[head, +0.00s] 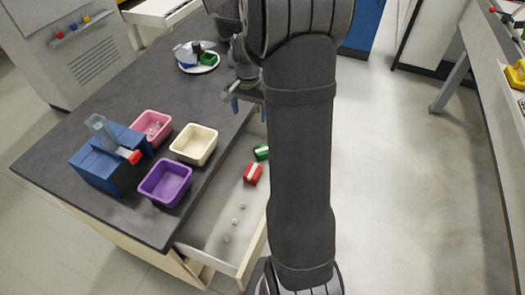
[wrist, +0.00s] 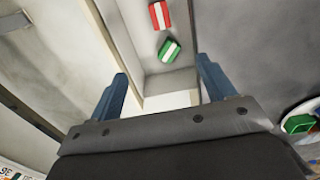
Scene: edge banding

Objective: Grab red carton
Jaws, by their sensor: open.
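The red carton (head: 253,173), with a white band, lies in the open drawer (head: 215,228) below the table edge. It also shows in the wrist view (wrist: 159,15) at the top, beyond the green carton. The green carton (head: 262,152) lies close to it in the same drawer and shows in the wrist view (wrist: 169,50). My gripper (head: 243,103) is open and empty above the table edge, on the far side of both cartons. In the wrist view its blue fingers (wrist: 162,85) are spread wide, and both cartons lie beyond the fingertips.
On the table (head: 140,85) stand a pink bin (head: 151,137), a cream bin (head: 181,150), a purple bin (head: 155,190) and a blue device (head: 90,165). A round plate (head: 187,69) with items is farther back. Small clear objects (head: 235,221) lie in the near drawer.

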